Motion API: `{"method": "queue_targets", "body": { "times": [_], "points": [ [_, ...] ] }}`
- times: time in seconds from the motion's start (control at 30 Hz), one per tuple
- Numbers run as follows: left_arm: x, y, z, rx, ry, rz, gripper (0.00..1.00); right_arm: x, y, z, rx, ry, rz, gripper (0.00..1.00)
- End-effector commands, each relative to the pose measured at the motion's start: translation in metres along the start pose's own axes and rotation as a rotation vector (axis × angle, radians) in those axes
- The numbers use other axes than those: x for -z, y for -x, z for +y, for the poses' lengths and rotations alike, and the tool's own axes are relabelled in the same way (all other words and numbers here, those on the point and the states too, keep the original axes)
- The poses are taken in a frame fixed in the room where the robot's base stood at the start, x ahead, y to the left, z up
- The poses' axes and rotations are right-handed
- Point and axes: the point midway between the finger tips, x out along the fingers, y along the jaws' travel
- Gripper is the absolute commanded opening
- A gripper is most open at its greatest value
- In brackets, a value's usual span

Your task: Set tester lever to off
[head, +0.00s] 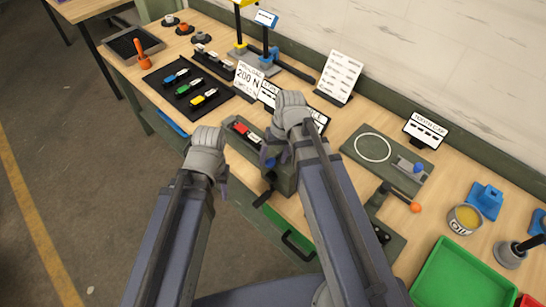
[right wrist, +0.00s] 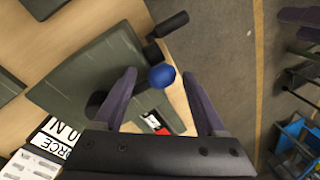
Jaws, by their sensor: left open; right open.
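The tester (head: 285,180) is a dark green block at the bench's front edge, with a red-and-white part (head: 241,129) in its bed. A lever with a blue ball knob (right wrist: 162,76) stands out from it; the knob also shows partly in the head view (head: 270,162). My right gripper (right wrist: 159,82) is open, with one finger on each side of the knob; I cannot tell whether either finger touches it. The lever's shaft is mostly hidden. My left gripper (head: 205,168) is open and empty, in front of the bench, left of the tester.
A black handle (right wrist: 167,24) sticks out beside the knob. To the right are a plate with a white ring (head: 373,148), an orange-knobbed lever (head: 414,207) and a green tray (head: 465,280).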

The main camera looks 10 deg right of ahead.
Motion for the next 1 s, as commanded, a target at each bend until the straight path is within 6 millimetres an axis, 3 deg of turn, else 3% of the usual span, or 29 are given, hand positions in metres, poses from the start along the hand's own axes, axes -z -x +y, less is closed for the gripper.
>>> {"method": "queue_targets", "body": {
  "times": [0.3,0.5,1.0],
  "points": [
    [-0.003,0.045,-0.004,-0.001,0.007,0.0,0.5,0.0,0.046,-0.001,-0.001,-0.001,0.001,0.73],
    [-0.004,0.065,-0.006,-0.002,0.012,0.0,0.5,0.0,0.067,-0.001,-0.002,-0.001,0.001,0.73],
    [-0.004,0.066,-0.006,-0.003,0.013,0.0,0.5,0.0,0.068,0.0,-0.002,0.0,0.001,0.73]
  ]
}}
